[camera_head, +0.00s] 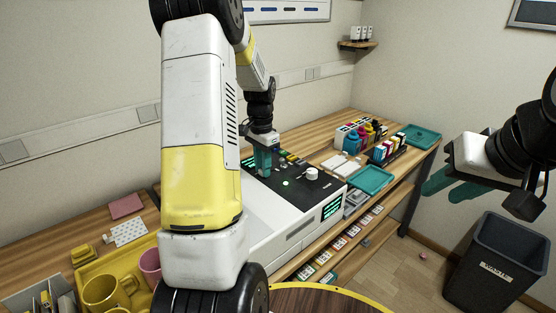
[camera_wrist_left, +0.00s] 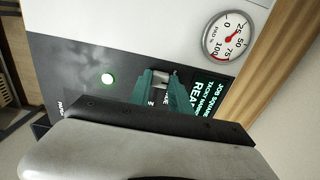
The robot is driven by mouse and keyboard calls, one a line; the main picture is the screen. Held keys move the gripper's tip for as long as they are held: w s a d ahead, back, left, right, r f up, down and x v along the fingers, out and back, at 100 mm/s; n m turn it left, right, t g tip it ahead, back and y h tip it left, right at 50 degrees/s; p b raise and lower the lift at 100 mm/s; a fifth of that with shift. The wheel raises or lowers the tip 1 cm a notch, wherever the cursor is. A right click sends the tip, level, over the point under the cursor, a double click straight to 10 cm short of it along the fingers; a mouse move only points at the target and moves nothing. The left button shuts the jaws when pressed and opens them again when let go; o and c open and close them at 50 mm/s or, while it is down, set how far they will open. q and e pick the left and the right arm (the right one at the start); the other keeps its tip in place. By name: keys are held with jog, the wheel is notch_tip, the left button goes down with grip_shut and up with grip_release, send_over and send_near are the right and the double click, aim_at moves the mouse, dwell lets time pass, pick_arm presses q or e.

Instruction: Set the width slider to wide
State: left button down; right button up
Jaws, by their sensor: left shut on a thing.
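The white press (camera_head: 275,225) has a black control panel with a lit green button (camera_head: 285,183) and a white knob (camera_head: 311,174). My left gripper (camera_head: 263,168) reaches down to the panel's far left part. In the left wrist view its teal fingers (camera_wrist_left: 158,84) are shut on a small grey slider knob (camera_wrist_left: 159,75), which I take as the width slider. The fingers hide most of its track and label, so its setting cannot be read. My right gripper (camera_head: 455,187) is open and empty, over the floor at the right.
Ink bottles (camera_head: 362,134), cartridges (camera_head: 388,149) and teal trays (camera_head: 371,180) stand right of the press. Yellow and pink mugs stand at the lower left. A waste bin (camera_head: 497,262) is on the floor.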

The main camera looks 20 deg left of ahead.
aim_at(272, 170)
pick_arm(q)
jog(key=shift+w+d+r, duration=0.1)
jog(key=shift+w+d, duration=0.4)
jog(key=shift+w, duration=0.4)
jog(key=shift+w+d, duration=0.5)
jog(key=shift+w, duration=0.4)
jog(key=c, duration=1.2)
grip_release()
notch_tip(272, 170, up, 8)
